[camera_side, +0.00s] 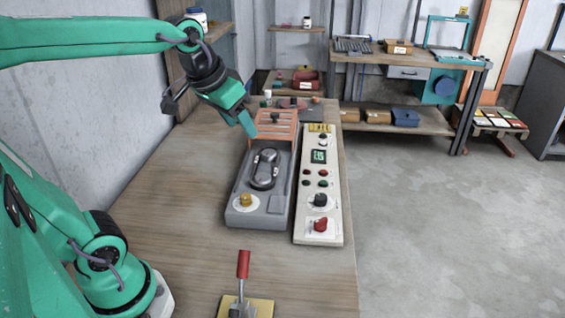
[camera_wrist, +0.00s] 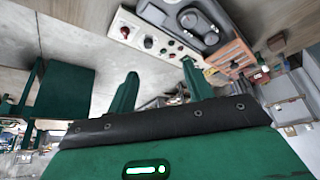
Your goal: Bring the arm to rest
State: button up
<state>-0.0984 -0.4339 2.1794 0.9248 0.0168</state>
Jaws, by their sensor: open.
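My gripper (camera_side: 248,124) is raised over the far part of the wooden bench, near the orange rack and above the grey machine's far end. In the wrist view, my gripper (camera_wrist: 160,85) shows two green fingers spread apart with nothing between them.
An orange slatted rack (camera_side: 278,124) stands behind the grey machine. A red-handled lever (camera_side: 243,264) stands at the bench's near edge. The bench's left side (camera_side: 175,180) is clear. A second workbench (camera_side: 405,58) with tools stands at the back right, beyond open floor.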

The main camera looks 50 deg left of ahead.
jog(key=s+d+f+m, duration=0.1)
jog(key=s+d+f, duration=0.2)
jog(key=s, duration=0.6)
notch_tip(320, 180, down, 2)
jog(key=shift+f+h, duration=0.1)
jog(key=shift+h, duration=0.2)
jog(key=shift+o, duration=0.3)
jog(key=shift+w, duration=0.15)
dwell(0.7)
